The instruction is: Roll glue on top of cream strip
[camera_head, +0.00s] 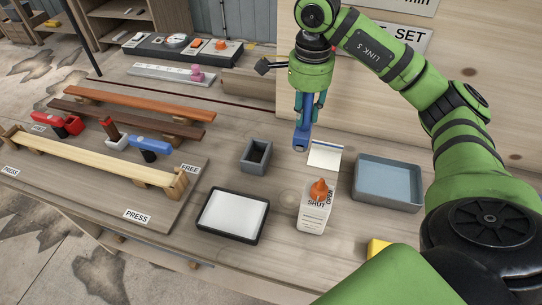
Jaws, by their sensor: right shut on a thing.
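The cream strip (95,157) is a long pale bar resting on end blocks on a board at the left. "PRESS" and "FREE" labels lie around it. My right gripper (306,118) is shut on a blue tool (302,138), which hangs below it above the bench. The tool's working end is too small to make out. A white bottle (313,217) with an orange cap, marked "SHUT" and "OPEN", stands in front of the gripper. A black-rimmed white tray (232,215) lies left of the bottle. My left gripper is not in view.
A grey open box (256,155) and a blue-grey tray (388,183) flank the gripper. A white card (325,155) lies between them. Orange (140,102) and brown (130,122) strips lie behind the cream one, with red and blue clamps (149,144) between.

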